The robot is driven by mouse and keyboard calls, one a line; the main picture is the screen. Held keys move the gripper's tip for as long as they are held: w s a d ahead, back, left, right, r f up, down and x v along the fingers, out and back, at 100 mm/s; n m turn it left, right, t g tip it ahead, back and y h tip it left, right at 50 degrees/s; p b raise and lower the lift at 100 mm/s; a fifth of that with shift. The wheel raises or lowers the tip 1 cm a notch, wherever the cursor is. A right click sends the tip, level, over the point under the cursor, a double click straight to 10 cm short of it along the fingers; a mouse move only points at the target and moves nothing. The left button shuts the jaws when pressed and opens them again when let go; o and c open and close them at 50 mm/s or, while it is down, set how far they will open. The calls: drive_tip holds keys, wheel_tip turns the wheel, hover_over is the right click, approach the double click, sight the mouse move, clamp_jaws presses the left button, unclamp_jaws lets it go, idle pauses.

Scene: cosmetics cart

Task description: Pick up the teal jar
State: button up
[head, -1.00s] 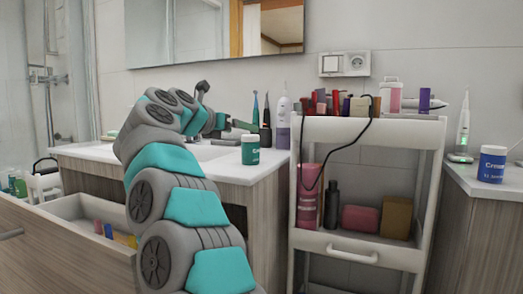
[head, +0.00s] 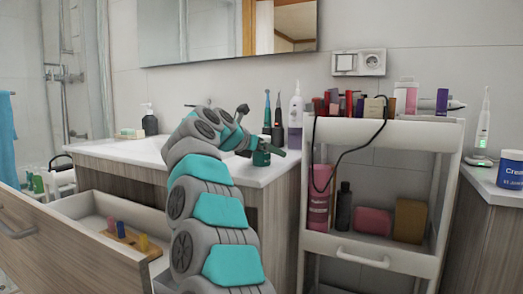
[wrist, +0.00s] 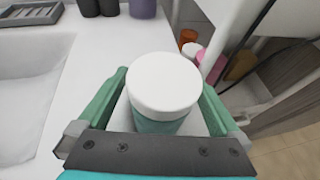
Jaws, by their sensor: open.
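The teal jar (head: 261,157) stands on the white washbasin counter near its front right corner, partly hidden by my gripper (head: 268,146) in the head view. In the wrist view its round white lid (wrist: 163,85) faces the camera, with a strip of the teal body (wrist: 160,126) below. The green fingers of my gripper (wrist: 163,90) are open, one on each side of the jar. A gap shows between the jar and each finger, so it is not clamped.
A toothbrush (head: 267,108) and a white-topped bottle (head: 295,122) stand behind the jar. A white cart (head: 380,132) with cosmetics stands close on the right. An open drawer (head: 98,205) is at lower left. The basin (wrist: 30,95) lies left of the jar.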

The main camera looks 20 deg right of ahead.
sight(262, 136)
clamp_jaws()
idle(0.8)
drive_tip(key=shift+r, duration=0.15)
drive_tip(key=shift+r+p, duration=1.2)
drive_tip(key=shift+r, duration=0.45)
drive_tip(key=shift+a+r, duration=0.1)
drive_tip(key=shift+a, duration=0.05)
drive_tip(key=s+a+b, duration=0.2)
drive_tip(key=s, duration=0.2)
drive_tip(key=s+a+b, duration=0.2)
drive_tip(key=s+a, duration=0.1)
drive_tip(key=s, duration=0.1)
drive_tip(key=s+a+r+b, duration=0.1)
drive_tip(key=s+a+b, duration=0.2)
drive_tip(key=shift+s+a, duration=0.25)
drive_tip(key=shift+s, duration=0.15)
drive_tip(key=shift+s+a+r, duration=0.15)
drive_tip(key=shift+s+a, duration=0.25)
drive_tip(key=shift+s, duration=0.15)
